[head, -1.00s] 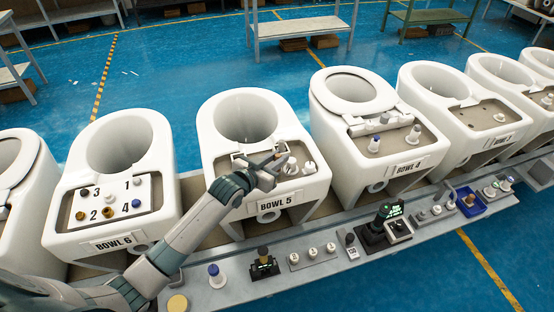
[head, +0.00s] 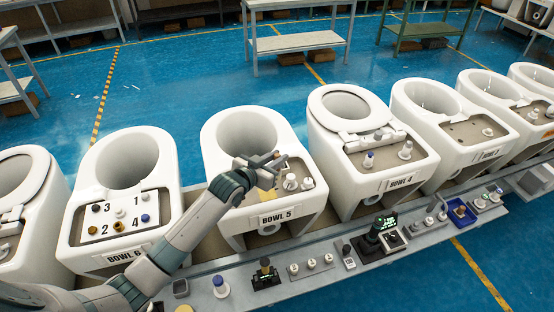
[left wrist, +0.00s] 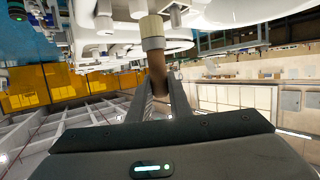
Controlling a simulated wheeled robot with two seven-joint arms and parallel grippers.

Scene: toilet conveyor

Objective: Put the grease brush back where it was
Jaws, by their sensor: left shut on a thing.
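My left gripper (head: 268,166) is over the rear deck of BOWL 5 (head: 277,219) in the head view. In the left wrist view its two fingers (left wrist: 158,98) are shut on the brown handle of the grease brush (left wrist: 157,76). The brush has a pale, cream-coloured collar (left wrist: 152,33) and points up and away from the fingers. Its far end runs close to white ceramic surfaces, and I cannot tell whether it touches them. In the head view the brush is too small and covered to make out. My right gripper is not in view.
White bowls stand in a row, including BOWL 6 (head: 123,253) and BOWL 4 (head: 402,181). A grey rail (head: 330,270) in front carries a blue-capped part (head: 220,286), a black holder (head: 265,275), a device with a green display (head: 380,232) and a blue tray (head: 460,213).

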